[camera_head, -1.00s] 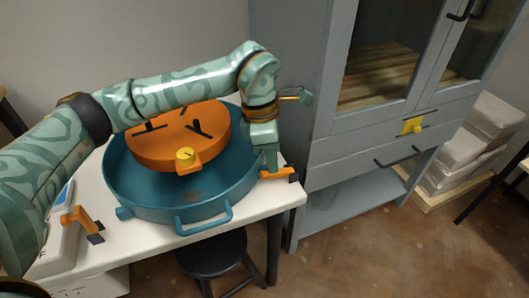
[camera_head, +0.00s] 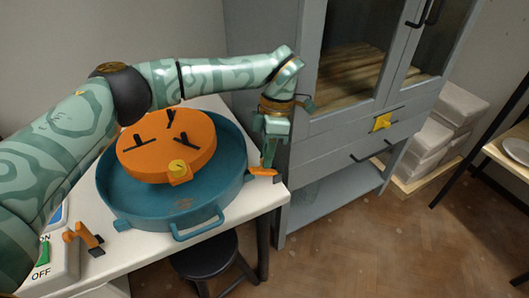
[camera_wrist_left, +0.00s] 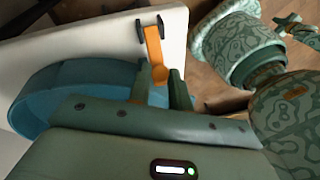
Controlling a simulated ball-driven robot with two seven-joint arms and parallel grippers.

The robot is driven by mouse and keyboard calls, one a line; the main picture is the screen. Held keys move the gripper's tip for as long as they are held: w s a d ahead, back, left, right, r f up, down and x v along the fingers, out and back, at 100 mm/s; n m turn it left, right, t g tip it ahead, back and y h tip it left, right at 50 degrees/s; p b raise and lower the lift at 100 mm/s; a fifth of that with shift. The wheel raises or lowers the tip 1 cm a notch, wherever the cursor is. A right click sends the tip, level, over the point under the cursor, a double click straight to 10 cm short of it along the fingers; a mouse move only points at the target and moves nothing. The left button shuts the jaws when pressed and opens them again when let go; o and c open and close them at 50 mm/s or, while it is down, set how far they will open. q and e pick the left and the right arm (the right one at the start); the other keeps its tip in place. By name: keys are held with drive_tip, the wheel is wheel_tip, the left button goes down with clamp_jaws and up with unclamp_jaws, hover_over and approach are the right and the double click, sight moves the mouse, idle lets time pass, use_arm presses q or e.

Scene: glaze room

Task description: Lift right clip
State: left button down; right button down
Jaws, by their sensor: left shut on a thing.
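The right clip (camera_head: 263,172) is an orange piece with dark ends at the right side of the blue basin, near the edge of the white table. My left gripper (camera_head: 267,162) points down at it and is shut on it. In the left wrist view the orange clip (camera_wrist_left: 153,45) runs out from between the fingers (camera_wrist_left: 162,84), with its dark ends over the white table top. I cannot tell whether it touches the table. A similar orange clip (camera_head: 84,236) lies at the left front of the table.
The blue basin (camera_head: 130,206) holds an orange disc (camera_head: 166,146) with black slots and a yellow knob. A grey cabinet (camera_head: 335,140) stands close to the right of my gripper. A black stool (camera_head: 207,255) is in front of the table. A switch box (camera_head: 62,262) sits at left.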

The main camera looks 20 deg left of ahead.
use_arm(q)
drive_tip(key=shift+w, duration=0.1)
drive_tip(key=c, duration=1.3)
unclamp_jaws()
